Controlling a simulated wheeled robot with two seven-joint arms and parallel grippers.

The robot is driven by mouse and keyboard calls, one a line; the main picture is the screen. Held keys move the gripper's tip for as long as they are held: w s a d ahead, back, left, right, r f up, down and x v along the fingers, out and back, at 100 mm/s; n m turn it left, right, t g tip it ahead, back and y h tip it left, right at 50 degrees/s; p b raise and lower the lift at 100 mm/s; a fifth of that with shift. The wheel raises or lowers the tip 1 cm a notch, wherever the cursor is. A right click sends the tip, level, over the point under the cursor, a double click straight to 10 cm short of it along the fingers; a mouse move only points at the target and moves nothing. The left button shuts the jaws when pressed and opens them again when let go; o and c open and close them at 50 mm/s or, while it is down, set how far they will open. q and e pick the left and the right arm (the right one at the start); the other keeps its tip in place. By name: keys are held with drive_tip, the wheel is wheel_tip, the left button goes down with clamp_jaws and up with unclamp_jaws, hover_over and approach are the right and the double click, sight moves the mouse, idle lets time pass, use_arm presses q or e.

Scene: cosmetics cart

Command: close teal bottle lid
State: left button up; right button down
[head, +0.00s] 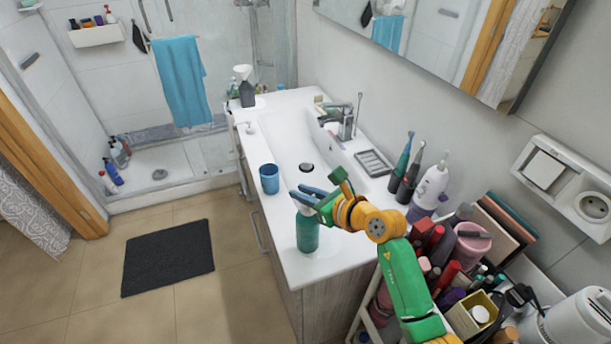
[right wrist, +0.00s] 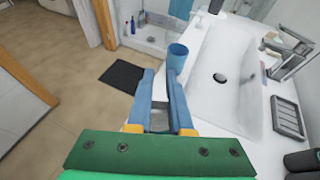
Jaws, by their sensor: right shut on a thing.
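The teal bottle (head: 307,234) stands upright on the white counter near its front edge. My right gripper (head: 308,194) is at the top of the bottle, its blue fingers shut on what looks like the lid. In the right wrist view, a small greyish, see-through piece (right wrist: 160,118) shows between the fingers (right wrist: 161,92). The fingers hide most of the bottle's top, so I cannot tell how the lid sits on the neck. My left gripper is not in view.
A blue cup (head: 269,179) stands on the counter just beyond the bottle, beside the sink (head: 300,150). A soap dish (head: 374,162) and electric toothbrushes (head: 410,175) stand at the wall side. A crowded cosmetics cart (head: 470,310) is at the right, below my right arm.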

drive_tip(key=shift+w+a+f+g+h, duration=0.1)
drive_tip(key=shift+f+g+h, duration=0.2)
drive_tip(key=shift+g+h, duration=0.15)
drive_tip(key=shift+a+f+g+h, duration=0.1)
drive_tip(key=shift+f+g+h, duration=0.2)
drive_tip(key=shift+g+h, duration=0.2)
drive_tip(key=c, duration=0.9)
unclamp_jaws()
drive_tip(key=shift+o, duration=0.5)
drive_tip(key=shift+w, duration=0.25)
